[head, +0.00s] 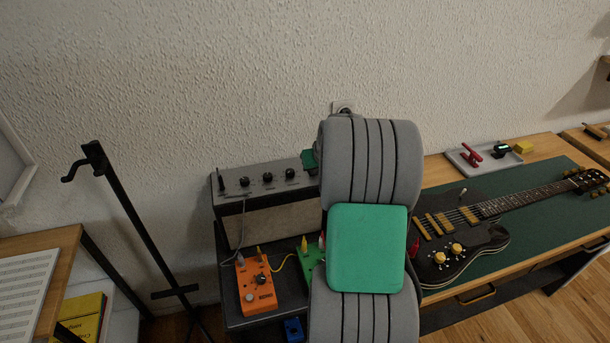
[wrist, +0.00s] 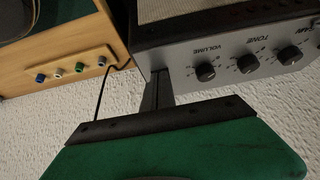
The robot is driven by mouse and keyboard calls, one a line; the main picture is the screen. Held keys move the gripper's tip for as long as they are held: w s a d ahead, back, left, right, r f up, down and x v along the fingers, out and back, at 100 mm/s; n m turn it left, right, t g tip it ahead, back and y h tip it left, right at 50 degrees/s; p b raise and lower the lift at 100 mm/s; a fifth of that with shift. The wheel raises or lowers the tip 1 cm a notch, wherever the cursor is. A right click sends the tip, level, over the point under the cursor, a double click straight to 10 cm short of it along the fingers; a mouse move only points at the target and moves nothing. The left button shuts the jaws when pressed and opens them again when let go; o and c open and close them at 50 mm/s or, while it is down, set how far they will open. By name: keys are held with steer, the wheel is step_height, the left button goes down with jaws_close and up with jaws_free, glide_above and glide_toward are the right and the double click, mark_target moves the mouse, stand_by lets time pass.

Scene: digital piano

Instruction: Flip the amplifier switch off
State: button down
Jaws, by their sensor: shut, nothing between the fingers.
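The grey amplifier (head: 232,200) stands on a dark stand against the wall, with a row of black knobs on its top panel. My arm hides the amplifier's right end. In the wrist view the amplifier panel (wrist: 221,82) appears upside down, with the VOLUME and TONE knobs. My gripper (wrist: 160,78) is shut and empty, its dark fingers close beside the panel's VOLUME end. Contact cannot be told.
An orange pedal (head: 257,287) and a green pedal (head: 310,262) sit in front of the amplifier, joined by cables. A black stand (head: 138,225) rises at left. A guitar (head: 455,245) lies on the right bench. A wooden panel with jacks (wrist: 73,70) shows in the wrist view.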

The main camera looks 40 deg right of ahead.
steer(key=shift+d, duration=0.35)
steer(key=shift+w+d+r, duration=0.15)
steer(key=shift+w+r, duration=0.3)
steer(key=shift+w, duration=0.2)
steer(key=shift+r, duration=0.1)
step_height(320, 180, up, 4)
steer(key=p, duration=0.3)
steer(key=shift+r, duration=0.25)
steer(key=s+a+r+b, duration=0.2)
steer(key=s+r, duration=0.4)
steer(key=s, duration=0.1)
steer(key=shift+a, duration=0.25)
steer(key=shift+r, duration=0.1)
